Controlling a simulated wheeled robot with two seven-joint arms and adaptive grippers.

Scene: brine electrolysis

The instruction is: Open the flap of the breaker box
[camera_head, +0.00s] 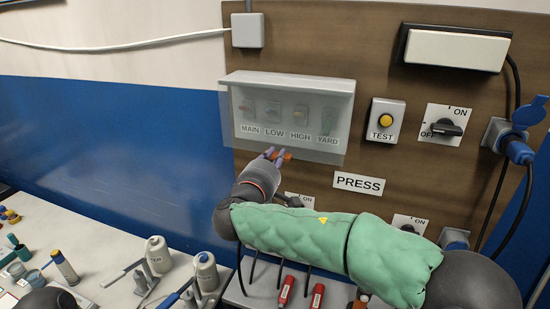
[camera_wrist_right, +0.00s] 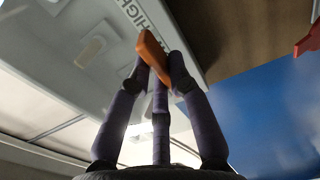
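The breaker box (camera_head: 290,83) is a pale grey case on the brown board. Its clear flap (camera_head: 240,137) hangs down over the front, and the switches and the labels MAIN, LOW, HIGH and YARD show through it. My right gripper (camera_head: 275,154) is at the flap's lower edge. Its purple fingertips are around a small orange tab there. In the right wrist view the orange tab (camera_wrist_right: 151,50) lies between the closed-in fingertips of the right gripper (camera_wrist_right: 161,68). The fingers partly hide the tab. My left gripper is not in view.
A TEST button box (camera_head: 385,120), an ON/OFF rotary switch (camera_head: 445,127) and a blue plug (camera_head: 518,150) with cables are to the right. A PRESS sign (camera_head: 358,183) is below. Bottles (camera_head: 158,256) stand on the white bench at the lower left.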

